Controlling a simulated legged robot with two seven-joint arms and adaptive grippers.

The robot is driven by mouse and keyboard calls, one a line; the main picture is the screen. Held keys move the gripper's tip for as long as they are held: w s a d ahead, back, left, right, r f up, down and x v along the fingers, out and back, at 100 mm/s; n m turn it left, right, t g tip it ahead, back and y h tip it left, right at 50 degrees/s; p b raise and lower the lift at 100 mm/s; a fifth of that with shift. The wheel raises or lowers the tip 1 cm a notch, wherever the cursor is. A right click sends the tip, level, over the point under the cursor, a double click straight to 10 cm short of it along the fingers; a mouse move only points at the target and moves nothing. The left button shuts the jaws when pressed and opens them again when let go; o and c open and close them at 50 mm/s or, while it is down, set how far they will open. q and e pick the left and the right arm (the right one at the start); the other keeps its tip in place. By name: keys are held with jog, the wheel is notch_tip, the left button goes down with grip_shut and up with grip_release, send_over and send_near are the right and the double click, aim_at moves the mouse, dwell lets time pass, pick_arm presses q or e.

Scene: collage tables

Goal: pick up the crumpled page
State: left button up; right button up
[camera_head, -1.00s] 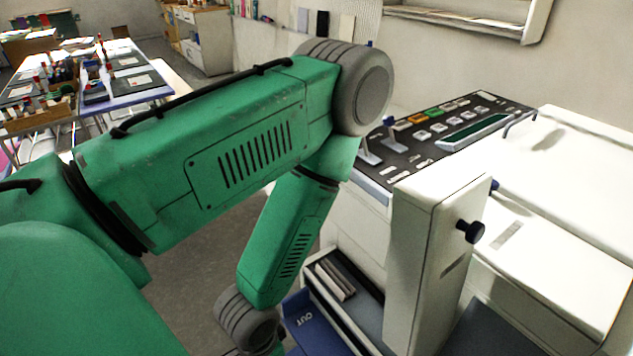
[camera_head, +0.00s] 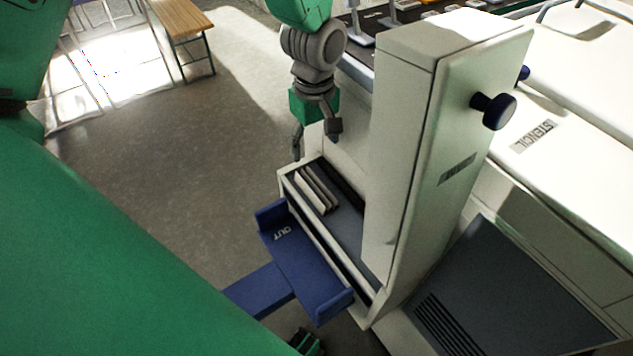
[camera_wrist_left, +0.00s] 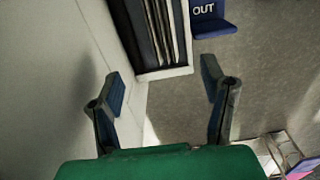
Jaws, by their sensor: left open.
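I cannot make out a crumpled page in either view. My left gripper (camera_head: 315,146) points down above the far end of the machine's open slot (camera_head: 348,222). Its two fingers are apart, with nothing between them. In the left wrist view my left gripper (camera_wrist_left: 163,88) is also open and empty. Several upright pale strips (camera_head: 316,189) stand in the slot; they also show in the left wrist view (camera_wrist_left: 160,30). A small dark green part (camera_head: 305,343) at the bottom edge may be my right gripper, but too little of it shows.
A blue tray marked OUT (camera_head: 305,265) juts out beside the slot. A tall white housing (camera_head: 410,150) with a dark knob (camera_head: 493,110) stands right of the slot. A dark sloped tray (camera_head: 500,290) is at lower right. The floor (camera_head: 180,180) on the left is open.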

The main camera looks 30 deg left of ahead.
pick_arm(q)
jog(key=b, duration=0.1)
send_over(314, 180)
notch_tip(314, 180, down, 7)
jog(key=shift+d+r, duration=0.1)
jog(key=shift+r, duration=0.1)
notch_tip(314, 180, down, 5)
jog(key=shift+f+b, duration=0.2)
jog(key=shift+b, duration=1)
jog(key=shift+s+r, duration=0.1)
jog(key=c, duration=0.8)
jog(key=shift+c, duration=0.7)
